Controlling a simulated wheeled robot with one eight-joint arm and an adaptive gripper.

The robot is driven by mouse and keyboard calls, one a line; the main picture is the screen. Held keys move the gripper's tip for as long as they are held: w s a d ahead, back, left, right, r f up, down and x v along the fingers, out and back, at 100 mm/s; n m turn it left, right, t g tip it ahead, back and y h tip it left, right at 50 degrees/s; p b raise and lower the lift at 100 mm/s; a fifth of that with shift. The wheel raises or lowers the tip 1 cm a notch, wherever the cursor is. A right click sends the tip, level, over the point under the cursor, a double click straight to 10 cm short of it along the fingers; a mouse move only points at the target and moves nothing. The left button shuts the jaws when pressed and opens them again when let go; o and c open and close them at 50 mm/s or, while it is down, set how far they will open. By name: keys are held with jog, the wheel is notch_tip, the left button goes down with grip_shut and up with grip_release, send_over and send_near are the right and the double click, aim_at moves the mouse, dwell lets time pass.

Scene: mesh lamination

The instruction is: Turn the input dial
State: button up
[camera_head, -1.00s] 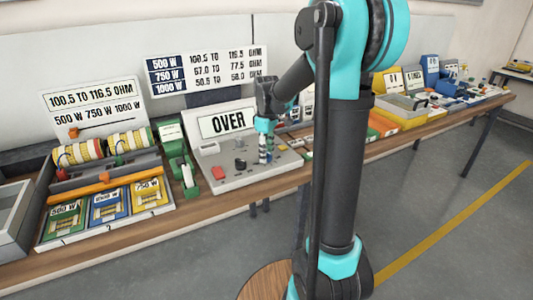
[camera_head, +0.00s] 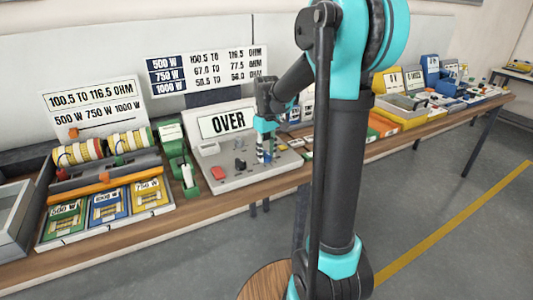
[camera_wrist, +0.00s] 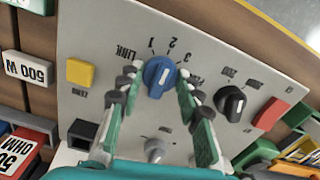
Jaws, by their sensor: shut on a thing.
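The blue dial (camera_wrist: 159,76) with a white pointer mark sits on the light grey console panel (camera_wrist: 210,62). Markings 1, 2, 3 and a word like LINK are printed around it. My gripper (camera_wrist: 158,82) has its green and grey fingers on either side of the blue dial and is shut on it in the wrist view. The dial is largely hidden there by the fingers.
A black knob (camera_wrist: 230,103) and red button (camera_wrist: 270,113) lie to the right of the dial. A yellow button (camera_wrist: 80,72) is to the left and a grey knob (camera_wrist: 155,150) lies between the fingers.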

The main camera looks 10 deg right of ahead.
aim_at(266, 152)
jog(key=o, duration=1.2)
jog(key=shift+c, duration=0.2)
notch_tip(266, 152, up, 12)
jog(key=s+d+f+m+t, duration=0.2)
jog(key=s+f, duration=0.8)
jog(key=s, duration=0.1)
jog(key=s+d+f+m+t, duration=0.2)
jog(key=s+f+m, duration=0.1)
jog(key=s+f, duration=0.8)
jog(key=shift+s+d+m, duration=0.2)
jog(key=shift+s+m, duration=0.05)
jog(key=shift+m, duration=0.05)
